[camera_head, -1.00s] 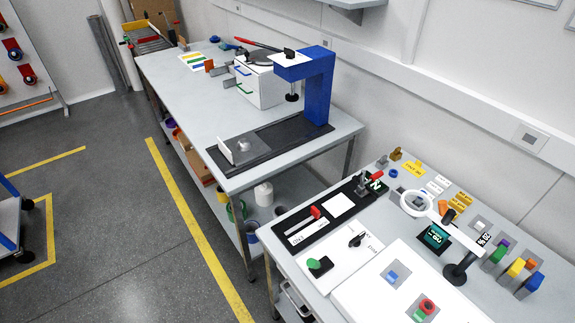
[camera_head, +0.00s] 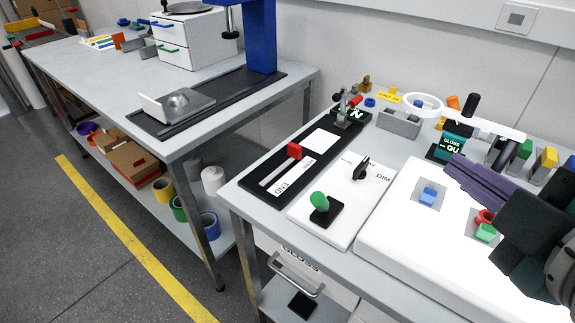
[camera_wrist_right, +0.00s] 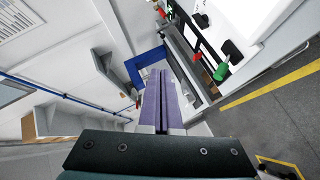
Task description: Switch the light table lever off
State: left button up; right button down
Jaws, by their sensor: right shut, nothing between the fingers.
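The handle leans up and to the left. The white glowing light table (camera_head: 395,235) lies right of the panel. My right gripper (camera_head: 453,166) has long purple fingers, closed together and empty, above the light table and well right of the lever. In the right wrist view the shut fingers (camera_wrist_right: 160,75) point away, with the green lever handle (camera_wrist_right: 220,72) to their right, apart from them. My left gripper is not in view.
A red slider (camera_head: 294,150) on a black board lies left of the panel. Blue (camera_head: 428,195) and green (camera_head: 486,232) pieces sit on the light table. A magnifier (camera_head: 425,103) on an arm and small parts stand behind. A second bench (camera_head: 100,75) is at the left.

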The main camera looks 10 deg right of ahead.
jog(key=s+a+f+n+t+y+b, duration=0.1)
jog(key=a+f+n+t+y+b, duration=0.2)
jog(key=f+n+b, duration=0.4)
jog(key=s+a+f+n+t+y+b, duration=0.1)
jog(key=f+n+b, duration=0.6)
jog(key=f+b, duration=0.9)
jog(key=a+t+y+b, duration=0.1)
jog(key=a+t+b, duration=0.1)
jog(key=b, duration=0.2)
jog(key=shift+s+a+t+y, duration=0.2)
jog(key=shift+s+t+y, duration=0.05)
jog(key=shift+t+y, duration=0.15)
jog(key=p, duration=0.2)
send_near(323, 208)
jog(key=x, duration=0.7)
jog(key=shift+f, duration=0.15)
